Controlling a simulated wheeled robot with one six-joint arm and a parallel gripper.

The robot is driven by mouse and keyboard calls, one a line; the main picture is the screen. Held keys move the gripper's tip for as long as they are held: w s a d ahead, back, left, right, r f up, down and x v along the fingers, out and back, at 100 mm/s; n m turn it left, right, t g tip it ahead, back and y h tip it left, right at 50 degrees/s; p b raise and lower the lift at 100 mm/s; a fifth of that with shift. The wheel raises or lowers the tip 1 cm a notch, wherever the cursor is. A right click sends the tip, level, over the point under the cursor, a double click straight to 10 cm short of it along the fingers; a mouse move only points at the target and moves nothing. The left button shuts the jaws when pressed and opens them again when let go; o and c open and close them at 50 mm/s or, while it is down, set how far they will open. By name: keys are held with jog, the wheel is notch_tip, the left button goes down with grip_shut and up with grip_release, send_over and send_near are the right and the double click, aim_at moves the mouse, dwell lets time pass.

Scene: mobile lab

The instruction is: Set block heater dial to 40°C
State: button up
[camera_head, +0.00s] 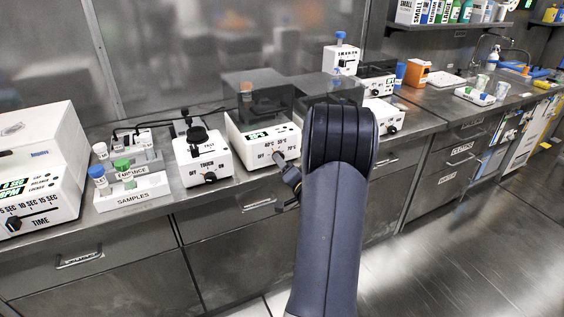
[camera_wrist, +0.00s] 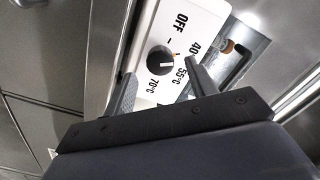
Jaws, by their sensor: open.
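In the head view my gripper (camera_head: 291,184) is just in front of the heater's front, partly hidden by my arm.
A white TOUCH device (camera_head: 204,155) stands left of the heater, then a samples rack (camera_head: 132,190) and a large timed device (camera_head: 35,160). More white devices (camera_head: 380,106) stand to the right. The bench's front edge and drawers lie below.

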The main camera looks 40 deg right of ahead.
jog(key=v, duration=0.7)
jog(key=shift+s, duration=0.3)
jog(key=x, duration=1)
jog(key=shift+w+n, duration=0.3)
jog(key=shift+w, duration=0.1)
